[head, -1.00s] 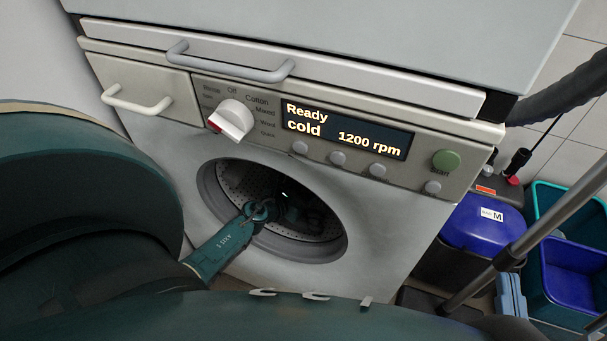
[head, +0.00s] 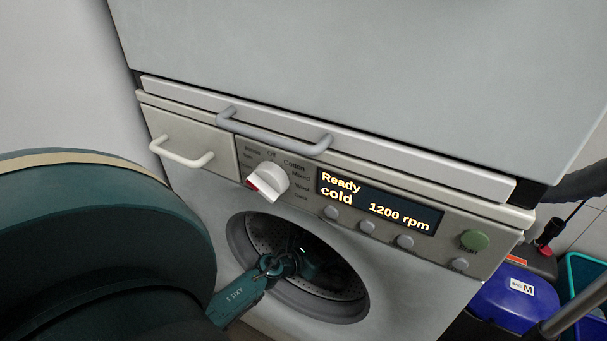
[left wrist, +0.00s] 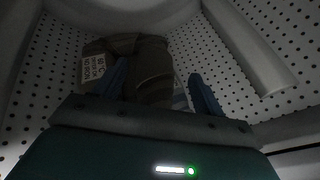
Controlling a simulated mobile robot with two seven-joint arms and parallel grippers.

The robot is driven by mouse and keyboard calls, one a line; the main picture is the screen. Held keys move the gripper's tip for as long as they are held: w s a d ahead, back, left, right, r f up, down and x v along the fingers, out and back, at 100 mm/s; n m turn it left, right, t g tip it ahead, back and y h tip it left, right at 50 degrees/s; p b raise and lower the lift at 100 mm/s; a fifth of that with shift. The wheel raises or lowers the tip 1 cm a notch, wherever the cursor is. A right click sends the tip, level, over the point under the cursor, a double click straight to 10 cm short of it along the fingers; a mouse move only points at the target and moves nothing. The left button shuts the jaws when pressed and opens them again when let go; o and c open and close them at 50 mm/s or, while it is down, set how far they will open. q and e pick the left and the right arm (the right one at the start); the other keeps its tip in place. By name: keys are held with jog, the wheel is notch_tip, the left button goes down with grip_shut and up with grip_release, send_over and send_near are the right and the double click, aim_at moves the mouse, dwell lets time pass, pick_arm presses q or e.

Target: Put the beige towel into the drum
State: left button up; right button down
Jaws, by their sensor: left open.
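The drum (left wrist: 215,60) is a perforated metal cavity behind the round opening of the lower machine; its opening also shows in the head view (head: 245,238). A folded greyish-brown cloth (left wrist: 152,68), likely the beige towel in dim light, lies inside the drum with a pale printed label at its left. My left gripper (left wrist: 162,88) reaches inside the drum, and its forearm passes through the opening in the head view. Its two blue fingers are apart, with cloth in and around the gap between them. Whether they touch the cloth is unclear. My right gripper is out of view.
A white dial (head: 268,182) and a display (head: 380,200) reading "Ready cold 1200 rpm" sit above the opening. Grey and white handles stick out above. A blue-lidded container (head: 505,300) and a teal bin (head: 590,285) stand at the right.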

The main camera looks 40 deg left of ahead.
pick_arm(q)
jog(key=v, duration=0.9)
jog(key=shift+s+r+p, duration=0.15)
jog(key=shift+s+p, duration=0.05)
jog(key=shift+p, duration=0.25)
jog(key=shift+s, duration=0.1)
